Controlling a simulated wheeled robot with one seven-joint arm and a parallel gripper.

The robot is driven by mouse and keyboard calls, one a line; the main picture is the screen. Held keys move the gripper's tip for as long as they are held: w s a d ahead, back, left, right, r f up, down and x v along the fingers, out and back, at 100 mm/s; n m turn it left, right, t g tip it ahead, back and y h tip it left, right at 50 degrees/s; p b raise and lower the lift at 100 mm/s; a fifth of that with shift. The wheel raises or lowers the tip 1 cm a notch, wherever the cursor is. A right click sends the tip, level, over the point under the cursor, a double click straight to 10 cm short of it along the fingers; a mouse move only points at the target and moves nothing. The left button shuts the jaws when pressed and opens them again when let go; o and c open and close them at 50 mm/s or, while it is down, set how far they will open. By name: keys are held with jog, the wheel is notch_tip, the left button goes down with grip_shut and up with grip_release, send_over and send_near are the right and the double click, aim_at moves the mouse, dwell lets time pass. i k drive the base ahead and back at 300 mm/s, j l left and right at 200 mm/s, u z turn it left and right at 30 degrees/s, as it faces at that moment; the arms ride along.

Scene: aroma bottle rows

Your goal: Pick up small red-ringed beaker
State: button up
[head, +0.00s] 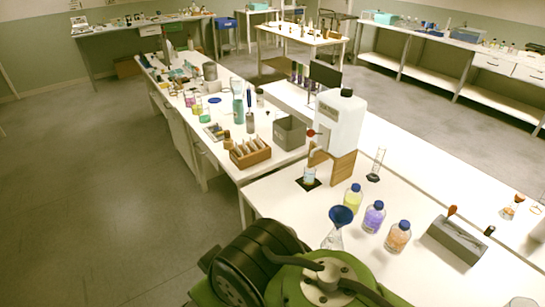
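I cannot make out a red ring on any vessel at this size. A small clear beaker (309,175) with pale contents stands on a dark square pad below the front of a large white container. Small beakers with pink (189,99) and green (205,116) liquid stand farther off on the left bench; no red ring can be told on them. My green and black arm fills the bottom middle of the head view. My gripper's fingers do not show, so its opening and any hold are hidden.
Bottles with blue caps, yellow (353,199), purple (373,217) and orange (398,237), stand in a row on the near bench (285,205). A blue funnel (341,216) stands left of them. A white container (340,120) rests on a wooden stand (340,167). Open floor lies left.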

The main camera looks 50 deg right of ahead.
aim_at(309, 171)
jog(key=z, duration=1.9)
